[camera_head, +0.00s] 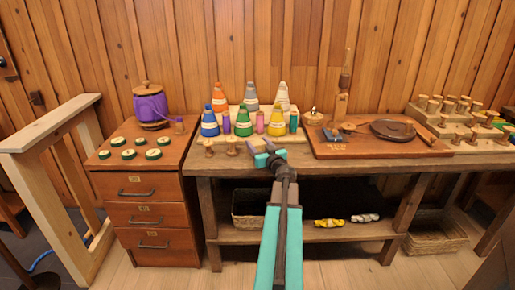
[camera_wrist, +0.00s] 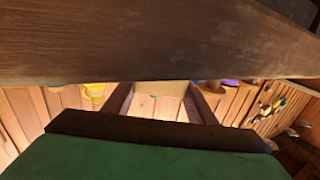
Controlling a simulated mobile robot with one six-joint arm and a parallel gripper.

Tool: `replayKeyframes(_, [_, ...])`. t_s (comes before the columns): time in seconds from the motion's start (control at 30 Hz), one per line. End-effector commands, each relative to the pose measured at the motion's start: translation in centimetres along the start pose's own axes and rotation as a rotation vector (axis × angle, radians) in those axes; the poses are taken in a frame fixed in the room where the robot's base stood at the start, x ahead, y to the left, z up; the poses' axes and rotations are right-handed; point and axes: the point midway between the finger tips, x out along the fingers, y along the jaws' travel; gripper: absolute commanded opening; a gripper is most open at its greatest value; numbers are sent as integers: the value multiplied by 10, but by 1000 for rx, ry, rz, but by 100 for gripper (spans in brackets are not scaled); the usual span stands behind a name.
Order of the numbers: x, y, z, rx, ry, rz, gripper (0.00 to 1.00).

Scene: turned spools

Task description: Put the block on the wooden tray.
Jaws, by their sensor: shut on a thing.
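My gripper (camera_head: 268,150) is at the front edge of the workbench, left of the wooden tray. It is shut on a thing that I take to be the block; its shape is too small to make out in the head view. In the wrist view a wide green surface with a dark edge fills the bottom, and I cannot tell whether it is the block or part of my gripper. The wooden tray (camera_head: 380,151) is a flat reddish-brown board on the right half of the bench. It carries a dark round plate (camera_head: 392,129) and small items at its left.
Left of the tray stand coloured cones, including a yellow one (camera_head: 277,122), and spools on a pale rack. More spools (camera_head: 450,105) stand on a stepped rack at the right. A drawer cabinet (camera_head: 147,205) is at the left. The tray's front strip looks clear.

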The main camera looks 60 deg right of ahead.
Motion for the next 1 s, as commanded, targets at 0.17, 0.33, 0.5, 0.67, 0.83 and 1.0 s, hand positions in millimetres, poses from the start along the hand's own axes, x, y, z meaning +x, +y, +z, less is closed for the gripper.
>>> replayKeyframes(0.17, [0, 0, 5, 0, 1, 0, 27])
replayKeyframes(0.33, [0, 0, 5, 0, 1, 0, 27])
replayKeyframes(0.5, [0, 0, 7, 0, 0, 0, 27])
replayKeyframes(0.67, [0, 0, 8, 0, 0, 0, 70])
replayKeyframes(0.83, [0, 0, 8, 0, 0, 0, 70])
replayKeyframes(1.0, [0, 0, 7, 0, 0, 0, 70])
